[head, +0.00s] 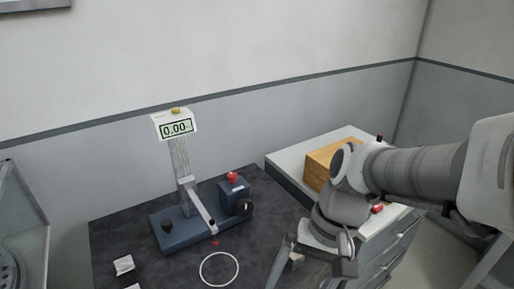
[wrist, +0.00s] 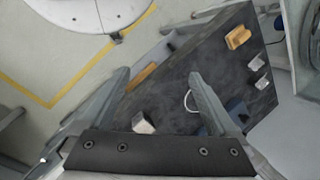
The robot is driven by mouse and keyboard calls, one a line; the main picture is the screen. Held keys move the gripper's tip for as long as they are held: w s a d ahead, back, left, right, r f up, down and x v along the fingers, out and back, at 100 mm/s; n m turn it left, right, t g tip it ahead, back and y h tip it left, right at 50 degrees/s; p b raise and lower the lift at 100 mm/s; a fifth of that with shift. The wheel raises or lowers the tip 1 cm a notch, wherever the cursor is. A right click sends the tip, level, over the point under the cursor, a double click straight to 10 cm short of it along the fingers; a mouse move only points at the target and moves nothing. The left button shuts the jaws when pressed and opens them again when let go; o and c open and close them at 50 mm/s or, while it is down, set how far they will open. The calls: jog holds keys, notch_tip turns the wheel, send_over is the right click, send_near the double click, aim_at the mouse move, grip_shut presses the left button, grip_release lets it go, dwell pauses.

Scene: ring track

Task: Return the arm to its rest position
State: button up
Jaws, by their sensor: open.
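My arm reaches in from the right in the head view, bent downward over the dark table (head: 125,225). My gripper (head: 308,275) hangs near the table's right side, partly cut off by the lower frame edge. In the wrist view my gripper (wrist: 157,82) shows two grey fingers spread wide with nothing held between them. The dark tabletop (wrist: 225,75) lies below and beyond the fingers.
A blue-based instrument (head: 170,230) with display reading 0.00 (head: 175,128) stands at the table's back. A white ring (head: 232,281) lies in front. A wooden box (head: 320,168) sits on the right cabinet (head: 290,158), close to my arm. Small blocks (head: 124,265) lie front left.

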jog(key=d+r+n+t+h+p, duration=0.2)
jog(key=d+r+t, duration=0.5)
jog(key=r, duration=0.4)
jog(key=shift+w+r+h+p, duration=0.35)
jog(key=shift+w+h+p, duration=0.05)
jog(key=shift+h, duration=0.3)
